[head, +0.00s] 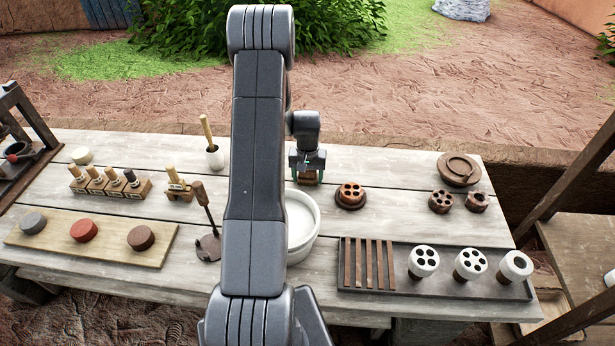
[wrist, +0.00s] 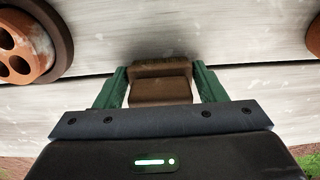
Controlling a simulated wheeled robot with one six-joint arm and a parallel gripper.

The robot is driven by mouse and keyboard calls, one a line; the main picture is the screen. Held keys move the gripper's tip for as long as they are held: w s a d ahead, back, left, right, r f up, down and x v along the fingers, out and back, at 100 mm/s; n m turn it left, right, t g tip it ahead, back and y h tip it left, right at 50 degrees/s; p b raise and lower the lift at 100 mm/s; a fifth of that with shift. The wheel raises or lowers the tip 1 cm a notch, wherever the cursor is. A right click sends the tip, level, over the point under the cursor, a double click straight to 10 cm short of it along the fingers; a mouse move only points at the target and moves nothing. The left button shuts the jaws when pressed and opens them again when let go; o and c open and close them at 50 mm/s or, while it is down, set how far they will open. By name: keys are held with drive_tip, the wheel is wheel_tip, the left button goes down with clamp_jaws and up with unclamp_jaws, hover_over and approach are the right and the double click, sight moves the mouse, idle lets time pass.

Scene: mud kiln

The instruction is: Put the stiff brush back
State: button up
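My gripper (head: 309,174) is over the back middle of the table, pointing down. In the wrist view its green fingers (wrist: 160,85) are closed against the two sides of a brown brush (wrist: 160,90), with a block-like back and a fuzzy dark bristle edge. The brush also shows small under the gripper in the head view (head: 309,179), low near the tabletop; I cannot tell whether it touches the boards. A small wooden rack (head: 180,192) with a pale-handled tool stands left of my arm. No clearly empty brush holder can be made out.
A white basin (head: 311,226) is partly hidden behind my arm. A holed clay piece (head: 351,191) sits just right of the gripper. A dark tray (head: 435,290) lies front right, a board with coloured discs (head: 105,241) front left.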

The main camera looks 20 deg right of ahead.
drive_tip(key=shift+o, duration=1.3)
drive_tip(key=shift+r, duration=0.15)
wheel_tip(320, 180, up, 11)
drive_tip(key=p, duration=0.3)
drive_tip(key=shift+f+p, duration=0.2)
drive_tip(key=shift+p, duration=0.15)
drive_tip(key=shift+r, duration=0.75)
